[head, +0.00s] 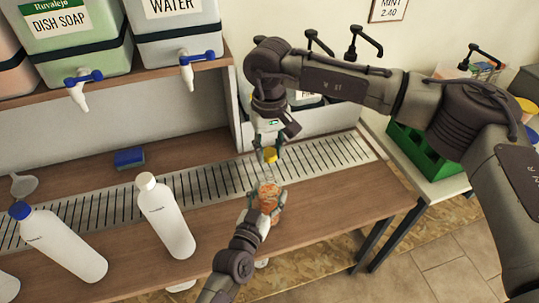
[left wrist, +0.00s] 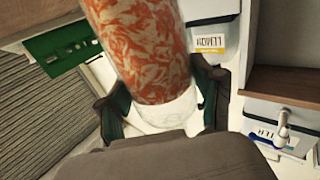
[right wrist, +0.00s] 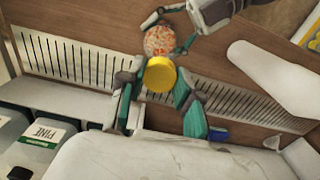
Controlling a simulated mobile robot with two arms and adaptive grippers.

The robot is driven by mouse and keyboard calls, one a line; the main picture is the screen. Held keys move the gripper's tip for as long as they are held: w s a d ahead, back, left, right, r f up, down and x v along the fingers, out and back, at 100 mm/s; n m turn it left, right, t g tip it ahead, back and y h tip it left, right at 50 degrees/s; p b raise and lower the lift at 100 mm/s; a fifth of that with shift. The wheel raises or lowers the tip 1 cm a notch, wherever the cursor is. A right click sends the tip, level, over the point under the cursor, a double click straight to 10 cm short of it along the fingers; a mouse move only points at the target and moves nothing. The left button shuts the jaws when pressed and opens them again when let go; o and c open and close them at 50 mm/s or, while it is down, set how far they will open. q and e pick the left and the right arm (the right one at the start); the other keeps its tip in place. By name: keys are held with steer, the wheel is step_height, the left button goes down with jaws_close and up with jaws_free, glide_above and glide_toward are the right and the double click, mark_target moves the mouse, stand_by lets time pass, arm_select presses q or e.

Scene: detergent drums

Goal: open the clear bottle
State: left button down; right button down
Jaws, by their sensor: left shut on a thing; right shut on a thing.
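The clear bottle (head: 268,198), with orange and white marbled contents, is held above the counter's front part. My left gripper (head: 262,210) is shut around it. In the left wrist view the bottle (left wrist: 140,45) rises between the green-padded fingers (left wrist: 162,105). A yellow cap (head: 270,154) is just above the bottle in the head view. My right gripper (head: 268,148) comes from above and is shut on the cap. In the right wrist view the cap (right wrist: 160,75) sits between its fingertips (right wrist: 158,82), beside the bottle (right wrist: 160,40). I cannot tell whether cap and bottle still touch.
A white bottle with a white cap (head: 167,218) and one with a blue cap (head: 60,240) stand at left. A slotted drain strip (head: 210,182) crosses the counter (head: 330,208). A blue sponge (head: 130,158) lies behind. Drums with taps (head: 195,68) stand on the shelf. The counter's right end is clear.

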arm_select(q)
steer(key=shift+c, duration=0.4)
jaws_free()
steer(key=shift+s, duration=0.1)
steer(key=v, duration=1.2)
